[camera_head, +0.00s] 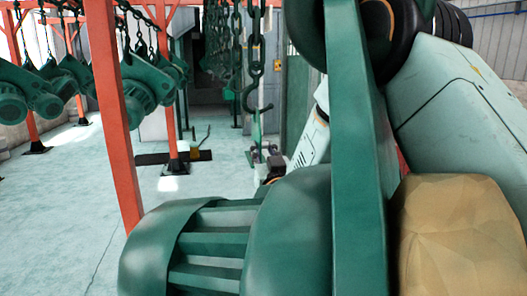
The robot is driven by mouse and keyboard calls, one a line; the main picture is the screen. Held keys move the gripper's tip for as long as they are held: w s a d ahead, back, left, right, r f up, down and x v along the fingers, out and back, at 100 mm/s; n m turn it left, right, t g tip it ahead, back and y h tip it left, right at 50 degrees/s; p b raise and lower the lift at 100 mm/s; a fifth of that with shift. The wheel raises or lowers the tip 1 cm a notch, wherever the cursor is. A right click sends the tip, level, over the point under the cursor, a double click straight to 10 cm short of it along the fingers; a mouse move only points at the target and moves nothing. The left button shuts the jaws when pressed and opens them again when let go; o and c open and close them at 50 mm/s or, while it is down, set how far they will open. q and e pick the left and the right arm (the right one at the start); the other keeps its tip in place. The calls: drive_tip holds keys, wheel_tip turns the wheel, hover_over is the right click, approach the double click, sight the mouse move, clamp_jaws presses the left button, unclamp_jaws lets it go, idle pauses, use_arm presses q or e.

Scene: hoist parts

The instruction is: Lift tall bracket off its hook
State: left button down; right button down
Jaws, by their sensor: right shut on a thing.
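The tall bracket (257,128) is a thin green upright piece in the middle of the camera_head view. Its top is close under a dark hook (250,98) at the end of a chain; I cannot tell whether they touch. My right gripper (264,156) is at the bracket's lower part, shut on it, small and partly dark in the picture. Its pale arm comes in from the right, partly hidden behind a large green beam. My left gripper is not in view.
A large green ribbed housing (215,245) and a green beam (355,150) fill the near foreground. An orange post (115,110) stands left of them. Green hoist parts (140,85) hang from chains at left. The pale floor (65,215) at left is clear.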

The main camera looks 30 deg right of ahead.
drive_tip(key=shift+r, duration=0.1)
drive_tip(key=shift+a+r, duration=0.1)
drive_tip(key=shift+r, duration=0.1)
drive_tip(key=shift+f, duration=0.1)
drive_tip(key=shift+d+r+n+p, duration=0.2)
drive_tip(key=shift+r+n+p, duration=0.1)
drive_tip(key=shift+r+p, duration=0.1)
drive_tip(key=shift+s+d+r+n+y+p, duration=0.15)
drive_tip(key=shift+d+r+n+y+p, duration=0.1)
drive_tip(key=shift+n+y+p, duration=0.15)
